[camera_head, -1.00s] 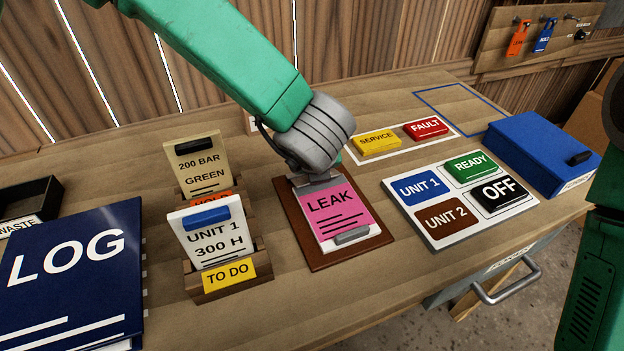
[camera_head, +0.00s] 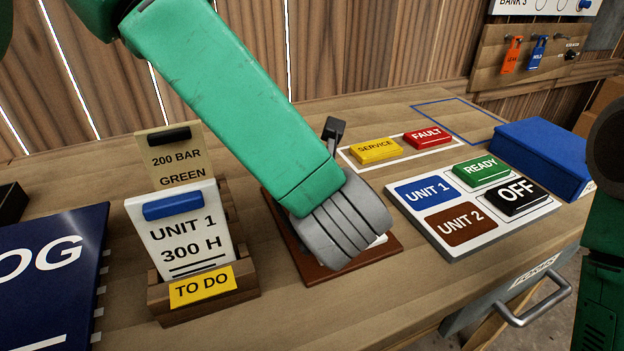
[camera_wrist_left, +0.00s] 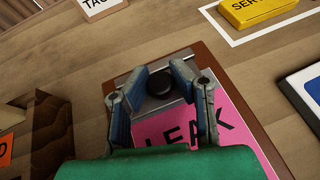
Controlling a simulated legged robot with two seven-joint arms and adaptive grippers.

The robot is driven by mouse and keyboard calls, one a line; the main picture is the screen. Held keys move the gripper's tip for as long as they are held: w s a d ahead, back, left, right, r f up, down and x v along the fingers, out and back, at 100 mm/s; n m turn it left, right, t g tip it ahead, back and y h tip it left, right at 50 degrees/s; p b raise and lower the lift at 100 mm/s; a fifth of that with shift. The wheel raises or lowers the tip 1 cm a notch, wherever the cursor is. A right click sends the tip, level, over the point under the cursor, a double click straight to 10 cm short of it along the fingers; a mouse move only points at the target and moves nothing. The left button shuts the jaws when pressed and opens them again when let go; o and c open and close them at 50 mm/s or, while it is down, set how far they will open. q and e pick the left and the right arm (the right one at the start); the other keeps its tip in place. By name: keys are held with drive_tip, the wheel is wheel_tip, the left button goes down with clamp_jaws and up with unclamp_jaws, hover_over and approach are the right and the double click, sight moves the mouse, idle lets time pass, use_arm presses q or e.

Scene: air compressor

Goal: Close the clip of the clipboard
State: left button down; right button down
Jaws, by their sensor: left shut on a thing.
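The brown clipboard (camera_head: 365,256) lies on the bench, mostly hidden behind my left arm in the head view. In the left wrist view, the clipboard (camera_wrist_left: 205,58) holds a pink LEAK sheet (camera_wrist_left: 240,140). The clip (camera_wrist_left: 160,84) shows as a grey plate with a round black knob at the board's top. My left gripper (camera_wrist_left: 160,73) has its fingers on both sides of the knob, shut on the clip. In the head view its wrist covers the clip, so whether the clip lies flat is hidden. My right gripper is out of view.
A card holder with a TO DO label (camera_head: 205,288) stands left of the clipboard. A panel with UNIT 1, UNIT 2, READY and OFF tiles (camera_head: 450,250) lies to the right. SERVICE (camera_head: 376,151) and FAULT (camera_head: 428,136) blocks are behind. A blue box (camera_head: 540,155) sits farther right.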

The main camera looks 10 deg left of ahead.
use_arm(q)
drive_tip(key=shift+s+d+f, duration=0.1)
drive_tip(key=shift+s+f, duration=0.15)
drive_tip(key=shift+f, duration=0.05)
drive_tip(key=c, duration=1.5)
unclamp_jaws()
drive_tip(key=shift+o, duration=0.8)
drive_tip(key=shift+d+r, duration=0.1)
drive_tip(key=shift+r, duration=0.1)
drive_tip(key=v, duration=1.1)
drive_tip(key=shift+s+d+r, duration=0.2)
drive_tip(key=shift+s+r, duration=0.05)
drive_tip(key=shift+s, duration=0.05)
